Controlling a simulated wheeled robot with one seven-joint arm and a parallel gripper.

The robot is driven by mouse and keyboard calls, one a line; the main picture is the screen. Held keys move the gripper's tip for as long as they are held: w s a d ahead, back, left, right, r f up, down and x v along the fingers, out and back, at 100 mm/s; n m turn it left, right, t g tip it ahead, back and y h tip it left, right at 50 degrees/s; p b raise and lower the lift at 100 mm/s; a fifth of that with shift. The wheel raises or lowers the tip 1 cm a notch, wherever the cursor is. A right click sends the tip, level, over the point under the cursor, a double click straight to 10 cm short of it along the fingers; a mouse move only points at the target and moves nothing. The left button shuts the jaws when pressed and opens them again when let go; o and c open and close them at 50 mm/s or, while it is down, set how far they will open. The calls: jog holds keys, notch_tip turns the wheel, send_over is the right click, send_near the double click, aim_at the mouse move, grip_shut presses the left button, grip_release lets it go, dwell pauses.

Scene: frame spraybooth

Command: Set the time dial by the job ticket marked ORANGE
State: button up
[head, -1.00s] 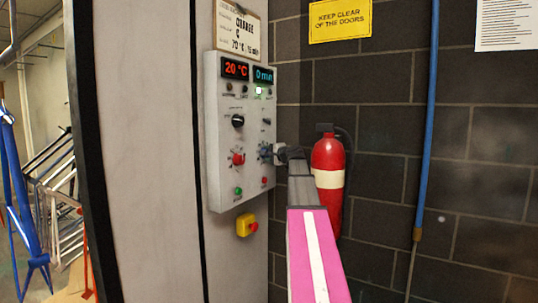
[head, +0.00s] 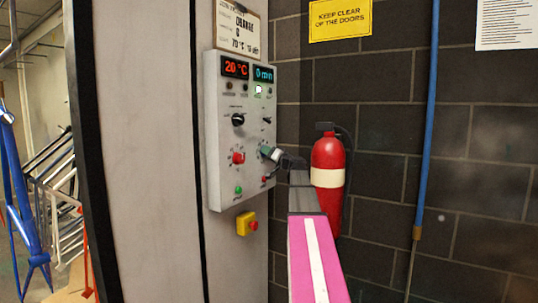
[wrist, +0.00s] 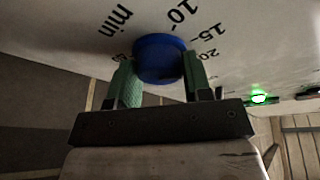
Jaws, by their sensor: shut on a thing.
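The time dial is a blue knob (wrist: 158,58) on the panel's face, with "min" and printed numbers including 10, 15 and 20 around it in the wrist view. My gripper (wrist: 160,82) is shut on it, one green-padded finger on each side. In the head view my gripper (head: 268,153) is at the lower right of the control panel (head: 228,195) and hides the dial. The job ticket (head: 240,22) above the panel reads ORANGE and 70 °C; its minutes look like 15. The time display (head: 263,74) reads 0 min.
The temperature display (head: 235,68) reads 20 °C. A black knob (head: 238,120), a red knob (head: 238,158) and small buttons share the panel. A yellow box with a red button (head: 247,224) is below. A red fire extinguisher (head: 328,160) hangs close to my arm on the right.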

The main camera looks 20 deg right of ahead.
jog(key=shift+f+n+y, duration=0.1)
jog(key=shift+n+y, duration=0.45)
jog(key=shift+n, duration=0.8)
jog(key=shift+f+n+y, duration=0.1)
jog(key=shift+n+y, duration=0.45)
jog(key=shift+n, duration=0.8)
jog(key=o, duration=0.9)
jog(key=shift+d, duration=0.1)
jog(key=v, duration=1)
jog(key=shift+s+d, duration=0.2)
jog(key=shift+s, duration=0.1)
